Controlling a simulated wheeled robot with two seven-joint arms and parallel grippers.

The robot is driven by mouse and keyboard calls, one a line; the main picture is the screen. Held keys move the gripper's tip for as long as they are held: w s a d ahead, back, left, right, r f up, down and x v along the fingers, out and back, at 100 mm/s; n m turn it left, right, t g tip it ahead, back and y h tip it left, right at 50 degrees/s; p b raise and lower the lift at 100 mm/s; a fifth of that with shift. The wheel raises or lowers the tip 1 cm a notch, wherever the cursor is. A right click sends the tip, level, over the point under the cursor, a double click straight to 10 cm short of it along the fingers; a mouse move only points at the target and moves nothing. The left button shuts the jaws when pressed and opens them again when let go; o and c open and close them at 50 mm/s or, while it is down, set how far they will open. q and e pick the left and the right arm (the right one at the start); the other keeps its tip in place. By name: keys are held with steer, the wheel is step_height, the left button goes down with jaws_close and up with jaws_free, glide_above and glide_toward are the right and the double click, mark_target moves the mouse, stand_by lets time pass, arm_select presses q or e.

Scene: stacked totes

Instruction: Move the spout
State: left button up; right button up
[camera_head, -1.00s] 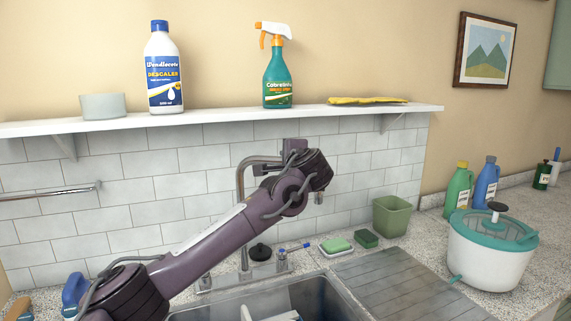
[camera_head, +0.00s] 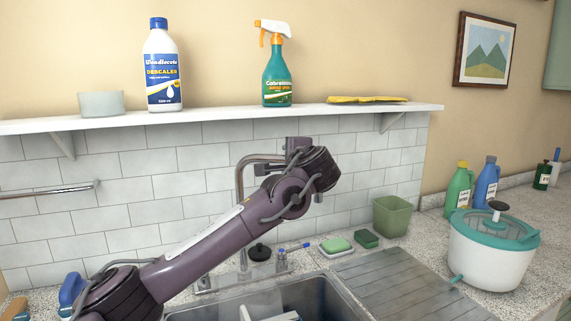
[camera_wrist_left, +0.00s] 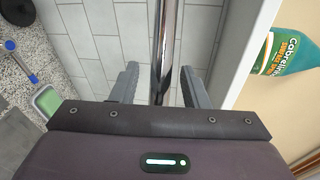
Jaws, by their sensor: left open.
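The spout (camera_head: 262,158) is a shiny chrome pipe that rises behind the sink and bends over to the right at its top. My left gripper (camera_wrist_left: 160,88) is open in the left wrist view, with one finger on each side of the spout (camera_wrist_left: 163,45). I cannot tell whether either finger touches the pipe. In the head view my left wrist is at the spout's upper bend and hides its far end. My right gripper is in neither view.
The sink (camera_head: 335,297) lies below, with a ribbed drainboard (camera_head: 400,285) to its right. A shelf (camera_head: 220,119) runs above, carrying a descaler bottle (camera_head: 162,75) and a spray bottle (camera_head: 277,75). A green sponge (camera_head: 335,245) and a green bin (camera_head: 391,216) stand right of the spout.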

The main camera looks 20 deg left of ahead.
arm_select(q)
steer(key=b+v, duration=0.1)
steer(key=v, duration=0.3)
steer(key=shift+s+d+r, duration=0.1)
steer(key=shift+s+d, duration=0.05)
steer(key=shift+s, duration=0.1)
